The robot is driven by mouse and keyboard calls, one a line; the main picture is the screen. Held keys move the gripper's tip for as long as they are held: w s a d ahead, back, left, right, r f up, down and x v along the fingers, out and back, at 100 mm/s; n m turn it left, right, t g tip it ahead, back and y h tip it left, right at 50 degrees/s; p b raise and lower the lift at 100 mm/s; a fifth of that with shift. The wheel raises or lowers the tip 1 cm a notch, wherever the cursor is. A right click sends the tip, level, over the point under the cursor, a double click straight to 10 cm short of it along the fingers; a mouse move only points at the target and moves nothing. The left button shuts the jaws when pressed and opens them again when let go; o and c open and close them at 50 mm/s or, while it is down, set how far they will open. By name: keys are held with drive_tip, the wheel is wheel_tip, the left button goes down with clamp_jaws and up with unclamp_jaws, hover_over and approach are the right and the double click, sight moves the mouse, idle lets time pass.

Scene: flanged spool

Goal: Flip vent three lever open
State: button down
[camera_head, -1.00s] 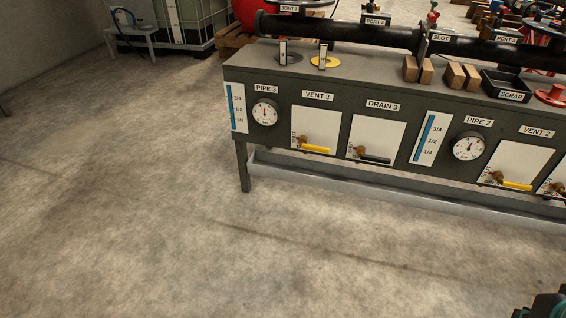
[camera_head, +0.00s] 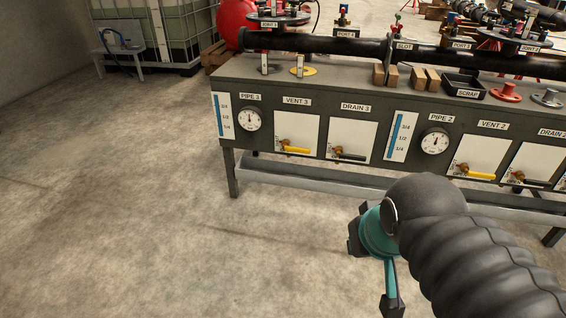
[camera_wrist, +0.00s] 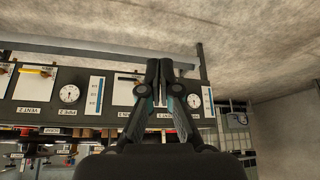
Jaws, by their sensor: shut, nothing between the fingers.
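The vent 3 lever (camera_head: 295,149) is a yellow handle on a brass valve, on a white panel under the VENT 3 label (camera_head: 297,101). It lies nearly level, pointing right from the valve. In the wrist view, which is upside down, my gripper (camera_wrist: 159,63) is shut and empty, with its fingertips together in front of the bench face. The fingers cover the vent 3 area there, so I cannot see the lever in that view.
The drain 3 lever (camera_head: 349,154), dark, is right of vent 3. The pipe 3 gauge (camera_head: 249,119) is left. A similar yellow vent 2 lever (camera_head: 478,173) is farther right. A grey trough (camera_head: 300,176) runs below the panels. The floor in front is clear.

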drive_tip(key=w+d+f+n+g+h+b, duration=0.2)
drive_tip(key=w+d+n+g+h, duration=0.2)
drive_tip(key=w+d+n+h, duration=0.75)
drive_tip(key=w+d+f+n+t+h, duration=0.1)
drive_tip(key=w+d+f+t+h, duration=0.15)
drive_tip(key=w, duration=0.95)
drive_tip(key=w+d+f+n+t+h, duration=0.1)
drive_tip(key=w+f+n, duration=0.15)
drive_tip(key=w, duration=1.05)
drive_tip(key=w+a+f+n+t+b, duration=0.1)
drive_tip(key=w+a+f+n+t, duration=0.3)
drive_tip(key=w+f, duration=0.3)
drive_tip(key=w+a+f+n+t+b, duration=0.1)
drive_tip(key=w+a+f+n+t, duration=0.25)
drive_tip(key=w+f, duration=0.25)
drive_tip(key=w+a+f+n+t+y, duration=0.2)
drive_tip(key=a+f+n+t+y, duration=0.1)
drive_tip(key=f, duration=0.5)
drive_tip(key=w+a+f+n+t+y, duration=0.3)
drive_tip(key=a+f+n+t+y, duration=0.1)
drive_tip(key=a+f+n, duration=0.3)
drive_tip(key=shift+a+f+y, duration=0.35)
drive_tip(key=shift+f+y, duration=0.4)
drive_tip(key=shift+y, duration=0.05)
